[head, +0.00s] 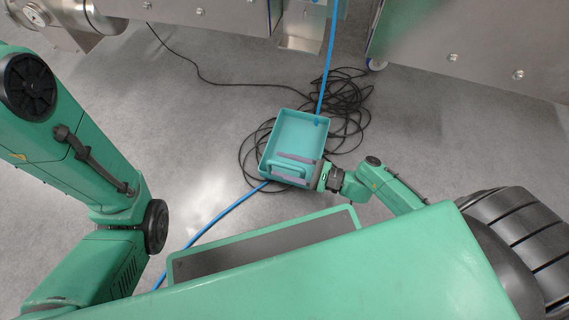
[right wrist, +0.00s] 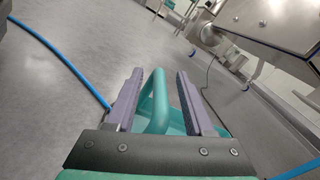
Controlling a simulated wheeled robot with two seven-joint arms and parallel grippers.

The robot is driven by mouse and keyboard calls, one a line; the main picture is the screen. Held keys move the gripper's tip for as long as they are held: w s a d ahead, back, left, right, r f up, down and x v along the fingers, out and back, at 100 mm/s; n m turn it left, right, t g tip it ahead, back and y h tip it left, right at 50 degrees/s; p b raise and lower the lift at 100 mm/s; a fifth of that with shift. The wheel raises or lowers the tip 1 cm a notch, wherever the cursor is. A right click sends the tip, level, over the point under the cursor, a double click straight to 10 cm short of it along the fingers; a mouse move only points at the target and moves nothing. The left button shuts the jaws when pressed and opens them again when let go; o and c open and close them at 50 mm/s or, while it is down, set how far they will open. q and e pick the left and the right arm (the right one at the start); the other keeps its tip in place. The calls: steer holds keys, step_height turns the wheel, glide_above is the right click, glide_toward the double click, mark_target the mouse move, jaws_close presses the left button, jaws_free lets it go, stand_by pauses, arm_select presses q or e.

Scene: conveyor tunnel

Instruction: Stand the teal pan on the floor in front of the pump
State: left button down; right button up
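The teal pan (head: 298,131) is a shallow, empty rectangular tray below centre of the top machinery in the head view. It is over the coiled black cables; I cannot tell whether it touches the floor. My right gripper (head: 282,167) is at its near edge, its two grey-purple fingers on either side of the pan's handle. In the right wrist view the handle (right wrist: 157,103) stands between the fingers, with a visible gap, so the gripper (right wrist: 158,85) looks open. My left arm shows at the left; its gripper is out of view. I cannot tell which machine is the pump.
Black cables (head: 345,100) lie coiled around and beyond the pan. A blue hose (head: 330,62) runs down to the pan and another stretch (head: 215,222) leaves it lower left. Steel machinery (head: 480,45) lines the top. Grey floor (head: 200,125) is mostly clear at left.

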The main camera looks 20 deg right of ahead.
steer(key=shift+r, duration=0.15)
steer(key=shift+s+d+p, duration=0.25)
steer(key=shift+d+p, duration=0.05)
steer(key=p+v, duration=0.3)
steer(key=v, duration=0.8)
steer(key=shift+s+d, duration=0.1)
